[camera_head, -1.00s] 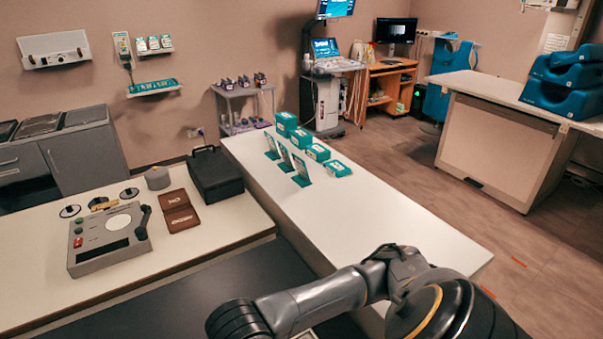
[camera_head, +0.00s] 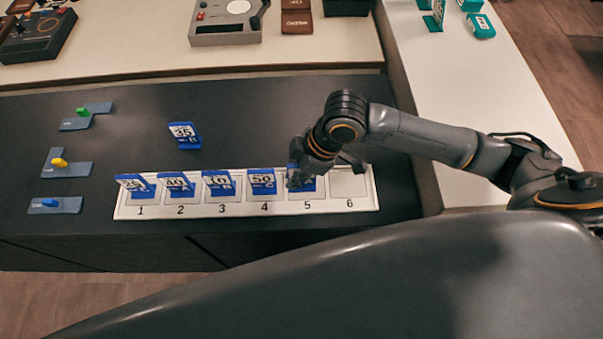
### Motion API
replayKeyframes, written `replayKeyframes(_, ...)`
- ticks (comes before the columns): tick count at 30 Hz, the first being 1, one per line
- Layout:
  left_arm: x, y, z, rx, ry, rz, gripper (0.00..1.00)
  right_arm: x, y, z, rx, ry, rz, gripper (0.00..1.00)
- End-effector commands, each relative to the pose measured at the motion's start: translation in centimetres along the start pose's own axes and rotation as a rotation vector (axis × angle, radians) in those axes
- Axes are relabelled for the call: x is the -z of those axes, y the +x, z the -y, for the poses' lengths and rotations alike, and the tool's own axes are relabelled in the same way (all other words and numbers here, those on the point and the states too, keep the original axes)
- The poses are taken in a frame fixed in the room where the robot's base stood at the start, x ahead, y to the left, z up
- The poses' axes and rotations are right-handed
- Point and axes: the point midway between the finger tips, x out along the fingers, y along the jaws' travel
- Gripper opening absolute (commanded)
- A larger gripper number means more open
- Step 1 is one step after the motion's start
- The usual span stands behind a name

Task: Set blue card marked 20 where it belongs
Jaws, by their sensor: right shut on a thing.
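A white tray (camera_head: 227,209) with places numbered 1 to 6 lies on the dark table. Blue cards stand in places 1 (camera_head: 136,187), 2 (camera_head: 177,186), 3 (camera_head: 219,184) and 4 (camera_head: 262,182). The card in 4 seems to read 50; the other numbers are hard to read. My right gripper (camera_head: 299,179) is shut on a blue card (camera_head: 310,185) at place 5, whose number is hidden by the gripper. I cannot tell whether it touches the tray. Place 6 (camera_head: 348,186) is empty. Another blue card (camera_head: 184,135), marked 35, stands behind the tray. My left gripper is out of view.
At left lie grey-blue pieces with green (camera_head: 82,112), yellow (camera_head: 59,162) and blue (camera_head: 49,203) knobs. A grey device (camera_head: 226,24) stands on the pale counter behind. A white table (camera_head: 470,100) with green boxes is at right. The dark table right of the 35 card is clear.

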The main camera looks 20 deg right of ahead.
Motion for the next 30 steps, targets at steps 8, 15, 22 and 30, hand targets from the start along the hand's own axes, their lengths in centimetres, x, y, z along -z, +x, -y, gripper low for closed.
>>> replayKeyframes(8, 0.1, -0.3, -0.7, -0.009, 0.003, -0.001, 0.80, -2.0, 2.2, -2.1, -0.001, 0.000, -0.001, 0.00)
replayKeyframes(15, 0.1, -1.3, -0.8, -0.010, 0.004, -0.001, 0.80, -3.4, 4.7, -2.5, 0.001, 0.001, 0.000, 0.00)
replayKeyframes(22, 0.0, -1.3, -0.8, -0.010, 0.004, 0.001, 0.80, -3.6, 5.5, -2.6, -0.002, -0.003, -0.002, 0.00)
replayKeyframes(30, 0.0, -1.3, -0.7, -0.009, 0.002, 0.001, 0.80, -3.7, 5.7, -2.6, -0.002, -0.002, -0.001, 0.21)
